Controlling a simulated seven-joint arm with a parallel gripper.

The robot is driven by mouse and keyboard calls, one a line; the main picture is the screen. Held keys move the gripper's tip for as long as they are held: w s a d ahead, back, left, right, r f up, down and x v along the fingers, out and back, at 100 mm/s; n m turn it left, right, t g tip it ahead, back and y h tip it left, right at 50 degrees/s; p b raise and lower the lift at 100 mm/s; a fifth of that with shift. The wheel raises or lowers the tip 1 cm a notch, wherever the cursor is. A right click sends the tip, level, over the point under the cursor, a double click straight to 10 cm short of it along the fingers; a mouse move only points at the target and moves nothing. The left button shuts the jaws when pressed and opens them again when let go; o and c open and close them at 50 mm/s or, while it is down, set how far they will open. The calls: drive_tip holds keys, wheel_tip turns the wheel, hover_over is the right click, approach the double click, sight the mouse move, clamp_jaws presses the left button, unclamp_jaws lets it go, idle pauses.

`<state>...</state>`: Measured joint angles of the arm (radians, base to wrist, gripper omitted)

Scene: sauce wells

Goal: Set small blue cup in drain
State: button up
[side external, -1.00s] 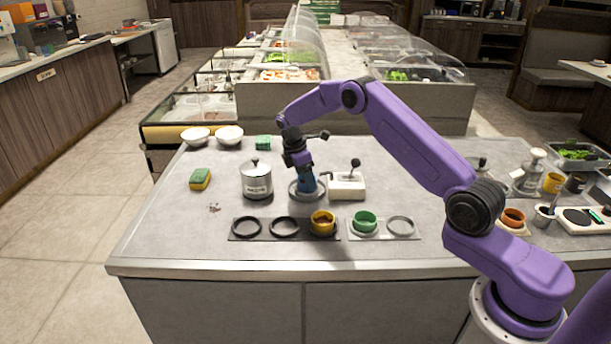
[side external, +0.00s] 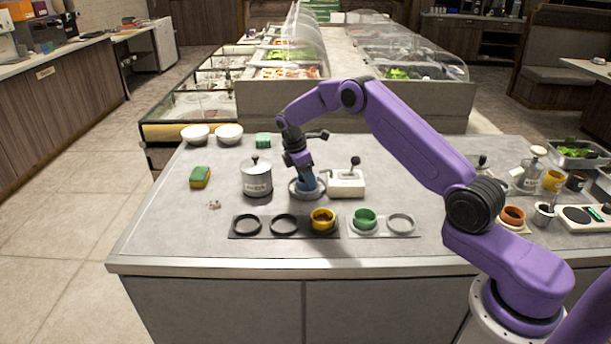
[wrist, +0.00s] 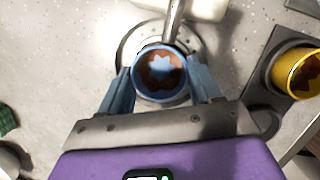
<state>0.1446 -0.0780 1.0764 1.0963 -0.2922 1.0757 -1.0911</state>
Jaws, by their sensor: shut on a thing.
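The small blue cup (wrist: 160,74) has brown sauce inside around a pale star-shaped patch. My gripper (wrist: 160,85) is shut on the cup, with a blue finger on each side of it. In the side view my gripper (side external: 307,182) points down and hides most of the cup. The cup is over the round grey drain (side external: 293,190), whose rim also shows around the cup in the wrist view (wrist: 124,52). I cannot tell whether the cup's base touches the drain.
A faucet block with a lever (side external: 347,184) stands right of the drain, its spout reaching over it. A steel lidded pot (side external: 256,180) stands to the left. In front are a dark tray (side external: 265,235) with a yellow cup (side external: 322,219) and a light tray (side external: 383,232) with a green cup (side external: 364,218).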

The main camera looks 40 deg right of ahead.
drive_tip(key=shift+f, duration=0.15)
drive_tip(key=o, duration=1.1)
drive_tip(key=shift+r, duration=4)
